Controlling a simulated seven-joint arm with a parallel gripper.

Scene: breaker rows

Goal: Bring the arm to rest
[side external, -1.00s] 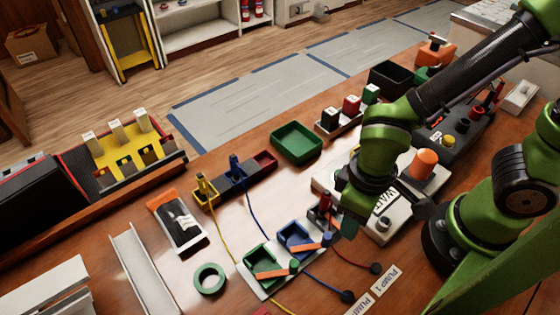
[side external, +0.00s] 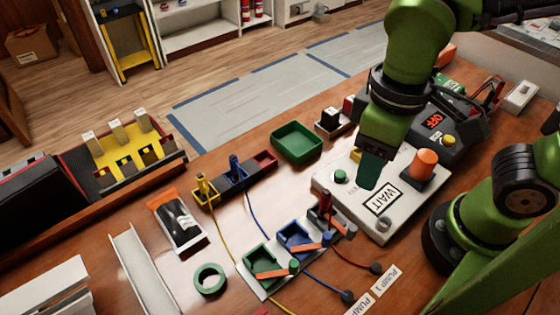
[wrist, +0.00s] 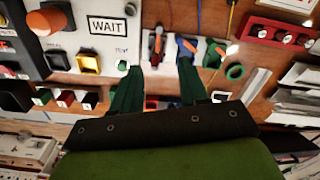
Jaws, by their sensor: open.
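My gripper (side external: 371,168) is above the white panel (side external: 385,237) with the WAIT label in the side view, pointing down. In the wrist view its two dark green fingers (wrist: 157,90) stand apart with nothing between them. The panel carries an orange knob (side external: 424,163), a green button (side external: 340,176) and a grey knob (side external: 384,223). In the wrist view the WAIT label (wrist: 107,26) and a yellow square button (wrist: 89,64) show at upper left. My gripper hides part of the panel's far side in the side view.
A green tray (side external: 296,142) lies behind. A dark device reading OFF (side external: 434,121) is at the right. A green tape ring (side external: 209,279) lies at the front left.

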